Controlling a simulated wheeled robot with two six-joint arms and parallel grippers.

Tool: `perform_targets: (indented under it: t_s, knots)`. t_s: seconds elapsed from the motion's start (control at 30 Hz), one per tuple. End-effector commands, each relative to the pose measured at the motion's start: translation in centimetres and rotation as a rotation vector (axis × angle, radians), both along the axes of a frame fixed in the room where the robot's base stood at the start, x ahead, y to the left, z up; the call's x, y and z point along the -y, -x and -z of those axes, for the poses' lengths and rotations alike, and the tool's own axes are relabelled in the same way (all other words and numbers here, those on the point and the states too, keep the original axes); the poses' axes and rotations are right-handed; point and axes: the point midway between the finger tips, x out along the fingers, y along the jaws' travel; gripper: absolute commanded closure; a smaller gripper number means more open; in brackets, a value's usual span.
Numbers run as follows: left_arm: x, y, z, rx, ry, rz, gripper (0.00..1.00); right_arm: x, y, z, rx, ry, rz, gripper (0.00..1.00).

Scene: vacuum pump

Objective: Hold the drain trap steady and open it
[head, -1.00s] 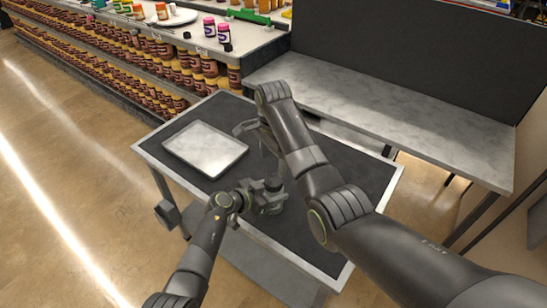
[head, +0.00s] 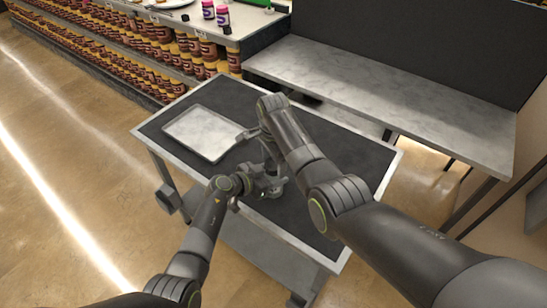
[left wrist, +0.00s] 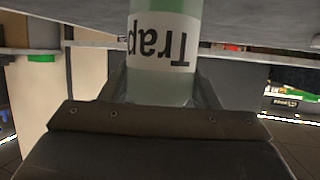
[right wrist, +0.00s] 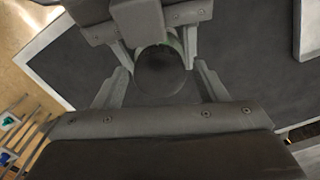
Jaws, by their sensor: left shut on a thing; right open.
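The drain trap (left wrist: 163,90) is a pale green clear cylinder with a white label reading "Trap", upside down in the left wrist view. My left gripper (left wrist: 160,78) is shut on its body, one finger on each side. In the right wrist view its dark round cap (right wrist: 160,75) is seen from above. My right gripper (right wrist: 161,66) is open, with its fingers on either side of the cap and gaps visible beside it. In the head view my right gripper (head: 268,160) points down over the trap and partly hides it.
A metal tray (head: 205,132) lies on the dark-topped cart (head: 335,165), left of the trap. A marble counter (head: 385,92) stands behind the cart. Shelves of jars (head: 150,42) are at the back left. The cart's right side is clear.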

Motion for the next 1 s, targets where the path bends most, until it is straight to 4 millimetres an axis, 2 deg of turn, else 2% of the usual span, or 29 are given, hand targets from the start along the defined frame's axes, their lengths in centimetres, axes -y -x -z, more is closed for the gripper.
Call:
perform_targets:
  t_s: [0.1, 0.47, 0.67, 1.0]
  knots:
    - [-0.04, 0.03, 0.08, -0.001, -0.002, 0.0, 1.0, 0.03, 0.01, 0.01, 0.0, 0.0, 0.0, 0.34]
    - [-0.03, 0.03, 0.08, -0.001, -0.002, 0.0, 1.0, 0.02, -0.01, -0.02, 0.0, 0.0, 0.0, 0.8]
    - [-0.03, 0.04, 0.08, -0.001, -0.002, 0.0, 1.0, 0.01, -0.02, -0.04, 0.0, 0.0, -0.074, 0.8]
    - [-0.02, 0.04, 0.08, -0.002, -0.001, 0.001, 1.0, 0.0, -0.04, -0.09, 0.001, 0.0, -0.603, 0.8]
